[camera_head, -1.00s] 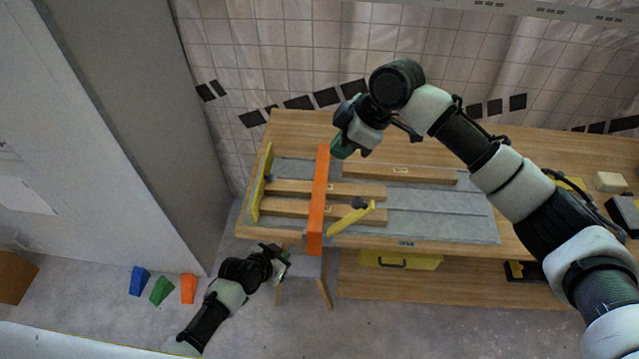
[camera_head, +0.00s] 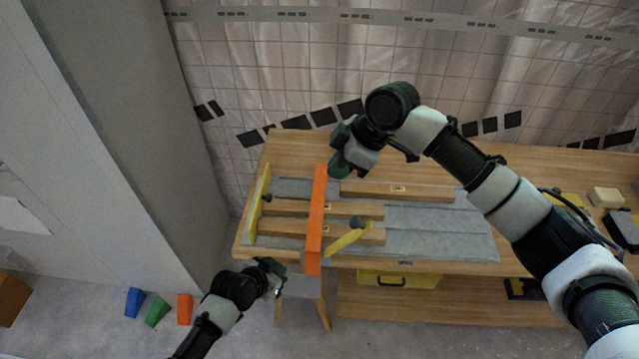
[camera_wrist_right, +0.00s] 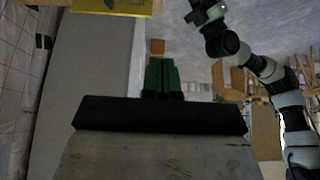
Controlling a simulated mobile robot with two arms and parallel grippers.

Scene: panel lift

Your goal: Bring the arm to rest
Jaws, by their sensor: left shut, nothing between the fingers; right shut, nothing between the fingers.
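My right arm reaches in from the right in the head view, and its gripper (camera_head: 338,166) hangs over the back of the workbench (camera_head: 290,146), near the top end of an orange bar (camera_head: 317,215). In the right wrist view the green fingers of this gripper (camera_wrist_right: 161,76) are together with nothing between them. My left gripper (camera_head: 277,275) is low at the left, in front of the bench's front edge, and is shut and empty. My left arm also shows in the right wrist view (camera_wrist_right: 262,65).
Wooden strips (camera_head: 400,191) and a yellow lever (camera_head: 345,243) lie on the grey panel (camera_head: 440,220) on the bench. A grey wall panel (camera_head: 150,130) stands left. Blue, green and orange blocks (camera_head: 158,311) are on the floor. A stool (camera_head: 303,288) stands beside my left gripper.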

